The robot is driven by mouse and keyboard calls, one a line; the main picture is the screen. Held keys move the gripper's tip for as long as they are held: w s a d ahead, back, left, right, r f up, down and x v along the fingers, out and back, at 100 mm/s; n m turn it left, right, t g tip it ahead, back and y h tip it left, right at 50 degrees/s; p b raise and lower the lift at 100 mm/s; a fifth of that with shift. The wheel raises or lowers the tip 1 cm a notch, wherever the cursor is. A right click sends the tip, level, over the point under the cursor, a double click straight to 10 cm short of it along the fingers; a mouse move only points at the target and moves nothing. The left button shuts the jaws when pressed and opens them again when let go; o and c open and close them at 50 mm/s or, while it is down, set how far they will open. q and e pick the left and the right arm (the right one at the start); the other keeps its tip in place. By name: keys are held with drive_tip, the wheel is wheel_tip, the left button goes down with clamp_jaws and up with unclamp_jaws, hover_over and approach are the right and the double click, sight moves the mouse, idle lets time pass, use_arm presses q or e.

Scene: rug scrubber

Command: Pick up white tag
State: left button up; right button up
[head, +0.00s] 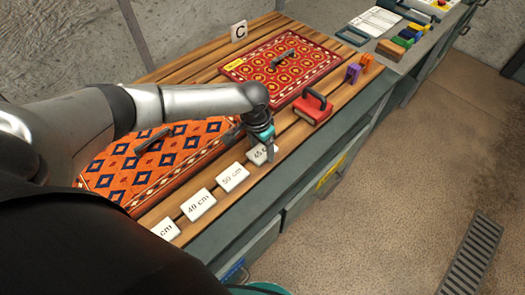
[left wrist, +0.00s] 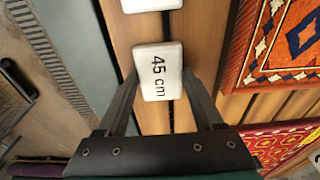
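Several white tags lie in a row along the bench's front edge. The tag marked 45 cm (head: 257,156) lies under my left gripper (head: 270,152), which partly covers it. In the left wrist view this 45 cm tag (left wrist: 158,72) lies flat on the wood, between the two open fingers of my left gripper (left wrist: 161,78). One finger is close to each side; I cannot tell whether they touch it. Other tags read 50 cm (head: 232,177) and 40 cm (head: 198,204). A nearer tag (head: 166,229) shows only "cm". My right gripper is not in view.
An orange rug (head: 180,150) and a red rug (head: 310,62) lie on the slatted bench. A red block with a black handle (head: 312,108), orange and purple pieces (head: 358,70) and a white C sign (head: 239,31) stand there.

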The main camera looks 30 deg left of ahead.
use_arm(q)
drive_tip(key=c, duration=0.8)
drive_tip(key=shift+r, duration=0.15)
